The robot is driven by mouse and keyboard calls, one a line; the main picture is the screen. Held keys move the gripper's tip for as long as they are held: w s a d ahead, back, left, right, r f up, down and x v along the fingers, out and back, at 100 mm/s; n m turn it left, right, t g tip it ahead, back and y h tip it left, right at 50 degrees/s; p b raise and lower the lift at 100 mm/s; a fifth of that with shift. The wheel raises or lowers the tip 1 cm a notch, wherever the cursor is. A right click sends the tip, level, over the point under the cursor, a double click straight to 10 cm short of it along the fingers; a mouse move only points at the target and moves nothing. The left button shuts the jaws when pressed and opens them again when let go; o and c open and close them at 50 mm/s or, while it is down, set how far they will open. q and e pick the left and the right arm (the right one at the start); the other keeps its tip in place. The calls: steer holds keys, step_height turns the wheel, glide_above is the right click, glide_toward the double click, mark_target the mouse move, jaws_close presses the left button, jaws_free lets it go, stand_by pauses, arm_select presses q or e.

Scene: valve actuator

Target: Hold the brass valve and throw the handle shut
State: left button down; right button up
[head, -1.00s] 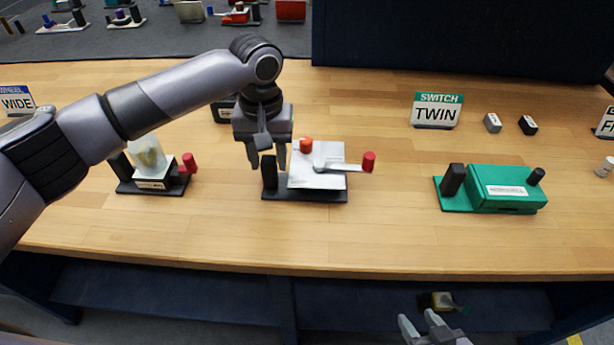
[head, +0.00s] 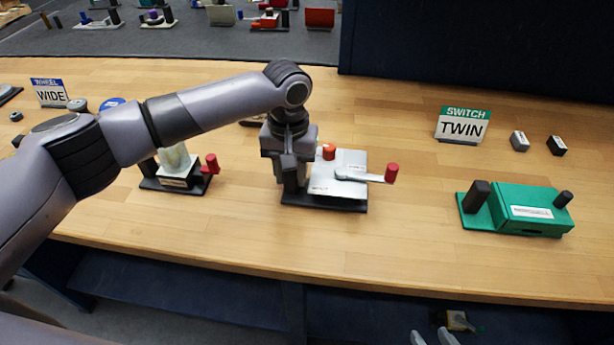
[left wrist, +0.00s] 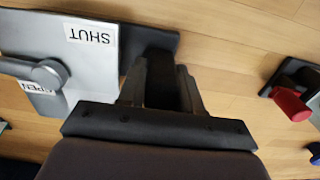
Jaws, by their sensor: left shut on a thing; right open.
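A silver-plated unit (head: 335,188) stands on a black base mid-table, with a lever arm (head: 358,177) ending in a red knob (head: 391,173) at right. An orange-red cap (head: 328,152) is at its back. The left wrist view shows SHUT (left wrist: 91,35) and OPEN labels on the plate. My left gripper (head: 291,185) is shut on the black post (left wrist: 168,75) at the unit's left end. Left of it, a smaller unit with a pale yellowish, brass-like body (head: 174,160) has a red handle (head: 211,163). My right gripper (head: 432,338) is open and empty at the bottom edge, mostly out of frame.
A green switch box (head: 530,208) with black posts stands at right, below a TWIN sign (head: 463,125). Two small blocks, grey (head: 520,141) and black (head: 557,146), lie behind it. The wooden table between the silver unit and the green box is clear.

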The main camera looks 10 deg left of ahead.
arm_select(q)
step_height(320, 180, up, 9)
steer(key=shift+f, duration=4.2)
steer(key=shift+f, duration=0.4)
steer(key=shift+f, duration=0.1)
